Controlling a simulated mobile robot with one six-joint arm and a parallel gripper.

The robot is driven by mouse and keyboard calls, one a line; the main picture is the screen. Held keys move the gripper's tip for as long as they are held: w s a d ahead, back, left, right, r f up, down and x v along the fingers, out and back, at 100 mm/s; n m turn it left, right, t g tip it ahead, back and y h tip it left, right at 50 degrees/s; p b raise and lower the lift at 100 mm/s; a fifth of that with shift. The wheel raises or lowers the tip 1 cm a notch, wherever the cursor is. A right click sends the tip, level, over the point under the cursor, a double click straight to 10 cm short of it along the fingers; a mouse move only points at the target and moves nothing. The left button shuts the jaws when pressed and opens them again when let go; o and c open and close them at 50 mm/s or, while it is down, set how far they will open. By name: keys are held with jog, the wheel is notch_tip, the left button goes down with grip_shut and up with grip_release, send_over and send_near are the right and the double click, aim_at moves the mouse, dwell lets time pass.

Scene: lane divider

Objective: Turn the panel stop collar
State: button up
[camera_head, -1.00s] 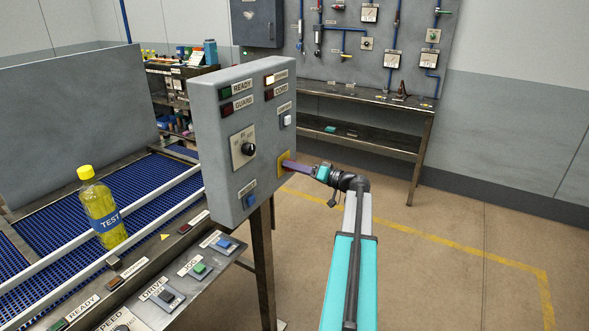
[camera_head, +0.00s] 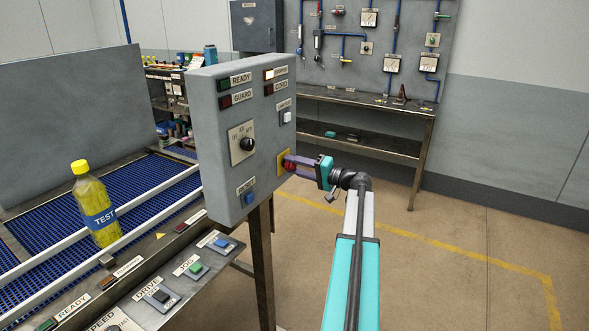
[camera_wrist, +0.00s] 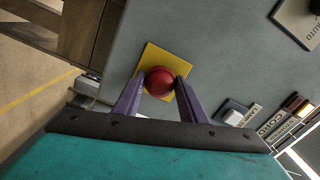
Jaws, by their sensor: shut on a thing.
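The panel stop is a red round knob (camera_wrist: 160,81) on a yellow square plate (camera_wrist: 158,58), on the face of the grey control panel (camera_head: 231,145). The knob also shows in the head view (camera_head: 289,165), at the panel's lower right. My gripper (camera_wrist: 157,83) has one purple finger on each side of the red knob and is shut on it. In the head view my gripper (camera_head: 290,164) reaches the panel from the right. The part of the collar behind the red knob is hidden in the wrist view.
A black selector knob (camera_head: 246,144) and a blue button (camera_head: 249,197) are on the same panel. A conveyor with a yellow TEST bottle (camera_head: 95,205) lies to the left. Open floor (camera_head: 450,260) is at the right.

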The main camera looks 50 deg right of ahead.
jog(key=shift+d+m, duration=0.1)
jog(key=shift+m, duration=0.2)
jog(key=o, duration=1.1)
jog(key=shift+s, duration=0.15)
jog(key=b+v, duration=0.3)
jog(key=v, duration=1)
jog(key=shift+s+b, duration=0.35)
jog(key=shift+b, duration=0.05)
